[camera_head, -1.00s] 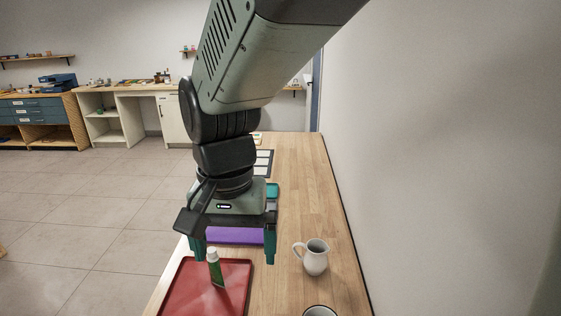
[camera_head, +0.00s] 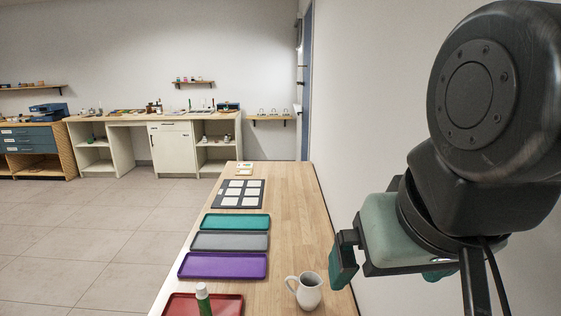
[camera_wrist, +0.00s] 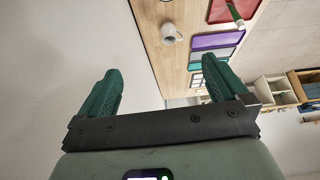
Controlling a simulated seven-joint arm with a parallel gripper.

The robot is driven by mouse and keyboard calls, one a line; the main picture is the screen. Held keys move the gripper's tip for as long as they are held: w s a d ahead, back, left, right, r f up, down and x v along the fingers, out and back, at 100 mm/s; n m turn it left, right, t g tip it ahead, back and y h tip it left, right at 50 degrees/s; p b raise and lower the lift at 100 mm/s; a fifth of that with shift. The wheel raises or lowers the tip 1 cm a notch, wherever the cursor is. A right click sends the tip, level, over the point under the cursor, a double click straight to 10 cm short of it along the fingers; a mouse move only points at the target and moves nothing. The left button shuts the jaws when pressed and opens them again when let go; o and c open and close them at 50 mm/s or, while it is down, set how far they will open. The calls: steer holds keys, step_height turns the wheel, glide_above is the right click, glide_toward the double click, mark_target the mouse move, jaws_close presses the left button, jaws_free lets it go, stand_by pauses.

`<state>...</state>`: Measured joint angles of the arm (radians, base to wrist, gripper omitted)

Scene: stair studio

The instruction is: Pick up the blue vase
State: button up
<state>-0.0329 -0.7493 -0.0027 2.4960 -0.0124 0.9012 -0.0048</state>
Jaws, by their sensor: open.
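I cannot make out a blue vase in either view. My gripper (camera_head: 390,272) is at the right of the head view, close to the plain wall and right of the table edge. Its two green fingers are apart, with nothing between them; the wrist view shows them spread too (camera_wrist: 162,72). A white jug (camera_head: 309,292) with a handle stands upright on the wooden table, left of and below my gripper in the head view. It also shows in the wrist view (camera_wrist: 169,37), beyond the fingers.
A red tray (camera_head: 232,305) holds a green tube with a white cap (camera_head: 205,303). Purple (camera_head: 222,266), grey (camera_head: 230,241) and teal (camera_head: 236,221) trays lie behind it. Far workbenches hold small items too tiny to identify.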

steer(key=c, duration=1)
steer(key=shift+c, duration=0.2)
steer(key=w+a+f+m+g+y, duration=0.2)
steer(key=a+f+m+g+y, duration=0.1)
steer(key=a+f+g+y, duration=0.5)
steer(key=w+a+f+m+g+y, duration=0.25)
steer(key=a+f+g+y, duration=0.2)
steer(key=a+f, duration=0.4)
step_height(320, 180, down, 19)
steer(key=w+m+t+y, duration=0.2)
steer(key=m+t+y, duration=0.3)
steer(key=m+t, duration=0.6)
steer(key=shift+m+g, duration=0.35)
steer(key=shift+m, duration=0.4)
steer(key=shift+w+a, duration=0.25)
steer(key=shift+a, duration=0.9)
steer(key=shift+w+a, duration=0.25)
steer(key=shift+a, duration=0.85)
